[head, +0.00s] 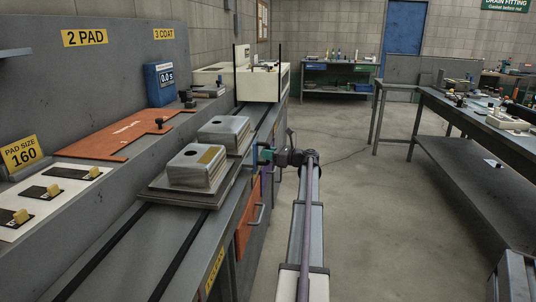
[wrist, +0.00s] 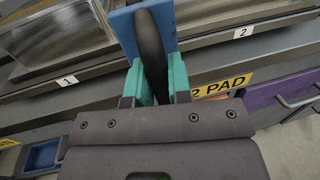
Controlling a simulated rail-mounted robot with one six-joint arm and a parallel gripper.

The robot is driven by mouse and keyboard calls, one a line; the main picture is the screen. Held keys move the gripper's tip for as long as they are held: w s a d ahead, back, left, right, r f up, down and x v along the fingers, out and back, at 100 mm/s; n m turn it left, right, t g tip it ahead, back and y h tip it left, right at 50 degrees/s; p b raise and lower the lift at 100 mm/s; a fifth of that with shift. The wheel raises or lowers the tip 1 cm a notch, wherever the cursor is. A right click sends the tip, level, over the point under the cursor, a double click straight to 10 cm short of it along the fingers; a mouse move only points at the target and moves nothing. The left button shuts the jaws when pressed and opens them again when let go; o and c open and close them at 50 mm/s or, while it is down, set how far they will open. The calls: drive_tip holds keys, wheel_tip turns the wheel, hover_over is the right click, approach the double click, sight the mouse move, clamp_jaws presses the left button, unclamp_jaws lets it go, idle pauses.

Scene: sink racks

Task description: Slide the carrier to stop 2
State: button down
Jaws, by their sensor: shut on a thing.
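The carrier (head: 160,197) is a flat grey plate on the bench rails, bearing two metal sinks (head: 195,168) and (head: 224,133). Its edge also shows at the upper left in the wrist view (wrist: 95,65). My gripper (head: 266,156) is at the carrier's right side. In the wrist view its teal fingers (wrist: 160,85) are shut on a dark upright handle (wrist: 150,45) in front of a blue plate (wrist: 125,25). Stop label 1 (wrist: 67,81) is left of the fingers and stop label 2 (wrist: 243,32) is right of them. The handle's join to the carrier is hidden.
The rails (head: 115,240) run along the bench to a cream machine (head: 262,82) at the far end. An orange panel (head: 130,132) and a switch panel (head: 55,190) lie left of them. An orange drawer (head: 248,215) is below. The floor to the right is open.

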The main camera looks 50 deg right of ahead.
drive_tip(key=c, duration=1.1)
unclamp_jaws()
drive_tip(key=shift+s, duration=0.1)
drive_tip(key=v, duration=1)
drive_tip(key=shift+s+d, duration=0.1)
drive_tip(key=shift+s, duration=0.25)
